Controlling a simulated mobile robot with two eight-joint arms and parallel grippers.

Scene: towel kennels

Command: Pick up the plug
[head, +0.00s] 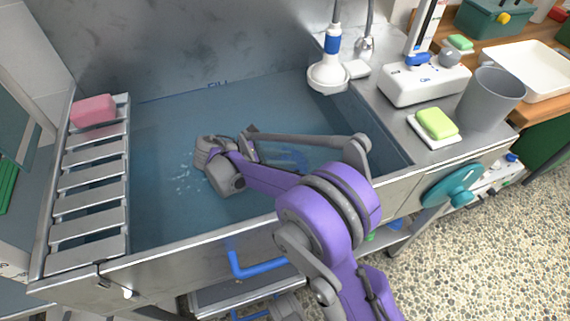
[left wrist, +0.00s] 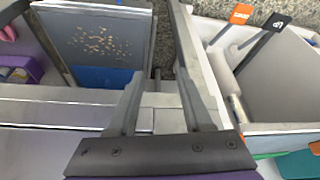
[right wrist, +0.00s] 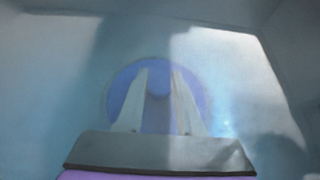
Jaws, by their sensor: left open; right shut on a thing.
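The plug (right wrist: 122,92) is a blue disc on the basin floor, seen through water in the right wrist view. My right gripper (right wrist: 160,78) is under water with its two fingers shut on the plug's raised middle. In the head view my purple right arm reaches into the water-filled sink (head: 160,225). A blurred blue patch shows under the water beside the forearm; the fingers cannot be made out there. My left gripper (left wrist: 161,76) is open and empty above other furniture in the left wrist view.
A slatted rack (head: 88,205) with a pink sponge (head: 93,110) spans the sink's left end. A white shower head (head: 328,76) hangs over the back right. A green soap (head: 437,123) and a grey cup (head: 490,98) stand on the right ledge.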

